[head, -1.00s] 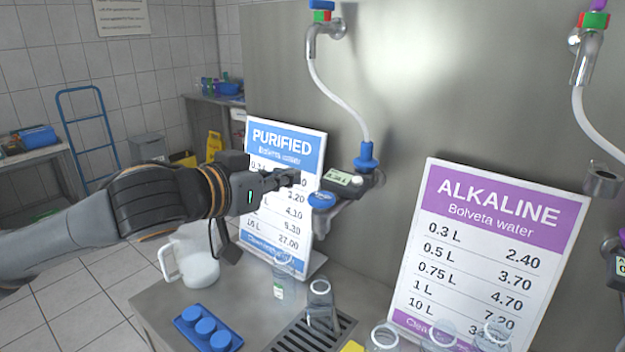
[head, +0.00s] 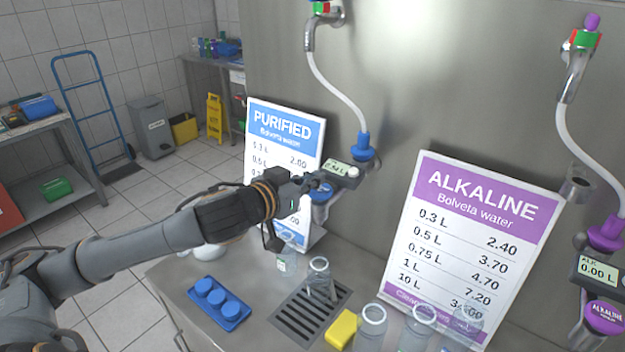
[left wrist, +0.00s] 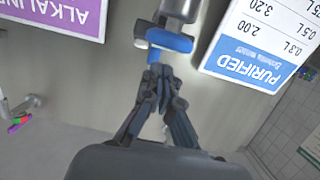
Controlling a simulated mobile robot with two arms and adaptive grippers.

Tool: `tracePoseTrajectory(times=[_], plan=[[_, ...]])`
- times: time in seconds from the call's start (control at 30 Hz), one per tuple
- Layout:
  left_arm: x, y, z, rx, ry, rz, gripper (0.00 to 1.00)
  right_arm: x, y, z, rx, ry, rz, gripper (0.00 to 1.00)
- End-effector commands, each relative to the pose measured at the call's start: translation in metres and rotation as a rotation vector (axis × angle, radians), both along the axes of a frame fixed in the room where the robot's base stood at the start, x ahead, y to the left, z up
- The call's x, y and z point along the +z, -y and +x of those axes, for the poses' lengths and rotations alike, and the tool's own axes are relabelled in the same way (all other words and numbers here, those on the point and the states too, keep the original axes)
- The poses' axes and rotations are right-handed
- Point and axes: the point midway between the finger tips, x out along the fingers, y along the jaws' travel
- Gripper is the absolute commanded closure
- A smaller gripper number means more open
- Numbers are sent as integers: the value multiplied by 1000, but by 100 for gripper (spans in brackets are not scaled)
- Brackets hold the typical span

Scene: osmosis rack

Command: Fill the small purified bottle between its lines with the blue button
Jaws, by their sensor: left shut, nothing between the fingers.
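The small clear bottle (head: 319,279) stands on the drip grate (head: 311,312) below the purified dispenser (head: 341,171). Its lines and water level are too small to make out. The blue button (head: 321,193) is on the front of the dispenser, partly hidden by my left gripper. My left gripper (head: 322,183) is shut and empty, its fingertips at the button. In the left wrist view, the shut fingertips (left wrist: 160,76) are close to the blue button (left wrist: 169,40); I cannot tell whether they touch it. My right gripper is not in view.
Several clear bottles (head: 373,322) stand at the front right, and a labelled bottle (head: 286,256) is left of the grate. A blue cap tray (head: 217,302), a yellow block (head: 342,328) and the purified (head: 288,122) and alkaline (head: 470,217) price signs are nearby.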

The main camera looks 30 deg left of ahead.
Motion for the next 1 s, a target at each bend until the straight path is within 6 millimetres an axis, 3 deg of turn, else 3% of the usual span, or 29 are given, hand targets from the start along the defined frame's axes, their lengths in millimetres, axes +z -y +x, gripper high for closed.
tracePoseTrajectory(times=[0.2, 0.53, 0.73, 1.0], plan=[[-15, 0, 0, 1, -1, -2, 100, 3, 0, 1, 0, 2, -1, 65], [-16, 0, 0, 1, 1, -1, 100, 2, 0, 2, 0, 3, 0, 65], [-36, 0, 0, 1, -2, -5, 100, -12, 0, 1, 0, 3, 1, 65], [-35, -1, 0, 1, -3, -1, 100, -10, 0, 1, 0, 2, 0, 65]])
